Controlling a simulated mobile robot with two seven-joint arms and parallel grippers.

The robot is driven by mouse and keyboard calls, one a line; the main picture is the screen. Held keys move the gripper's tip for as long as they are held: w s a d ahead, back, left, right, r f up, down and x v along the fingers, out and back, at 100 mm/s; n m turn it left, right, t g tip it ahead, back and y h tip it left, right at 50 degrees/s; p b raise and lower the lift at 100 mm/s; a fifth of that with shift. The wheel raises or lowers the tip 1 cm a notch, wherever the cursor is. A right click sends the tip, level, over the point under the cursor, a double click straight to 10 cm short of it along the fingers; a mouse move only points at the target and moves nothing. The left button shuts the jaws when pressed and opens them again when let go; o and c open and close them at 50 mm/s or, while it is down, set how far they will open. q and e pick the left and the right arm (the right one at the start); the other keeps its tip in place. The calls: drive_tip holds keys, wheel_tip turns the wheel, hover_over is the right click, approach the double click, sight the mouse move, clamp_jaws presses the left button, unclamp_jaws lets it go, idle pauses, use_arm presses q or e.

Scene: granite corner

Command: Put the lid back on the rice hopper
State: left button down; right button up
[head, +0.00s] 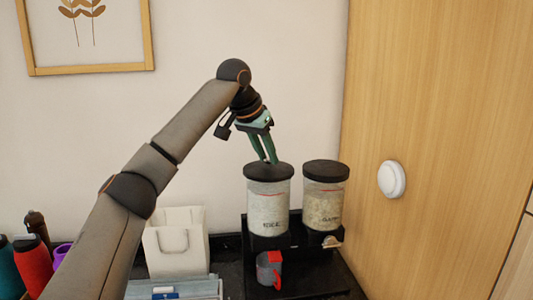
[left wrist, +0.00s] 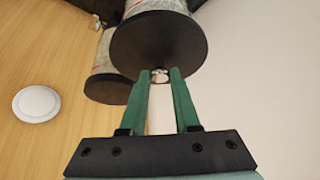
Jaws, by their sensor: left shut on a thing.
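The rice hopper (head: 268,210) is a clear cylinder of white grain with a label that seems to read "RICE", standing on a black stand. Its black round lid (head: 256,172) sits at the hopper's top, level as far as I can tell. My left gripper (head: 271,160) comes down from above and is shut on the lid's small knob. In the left wrist view the green fingers (left wrist: 160,76) close around the pale knob, with the dark lid (left wrist: 150,45) beyond them. Whether the lid is fully seated is hard to tell. My right gripper is out of view.
A second hopper (head: 324,205) with a black lid (head: 326,169) stands close on the right. A red and grey cup (head: 269,270) is below the rice hopper. A white bag (head: 176,240) and bottles stand left; a wooden panel (head: 430,130) rises right.

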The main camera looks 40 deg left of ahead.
use_arm(q)
drive_tip(key=shift+p, duration=0.35)
idle(0.3)
drive_tip(key=shift+f, duration=0.15)
idle(0.6)
idle(0.8)
drive_tip(key=c, duration=0.6)
unclamp_jaws()
drive_tip(key=shift+o, duration=0.5)
drive_tip(key=o, duration=0.4)
drive_tip(key=shift+r, duration=3.5)
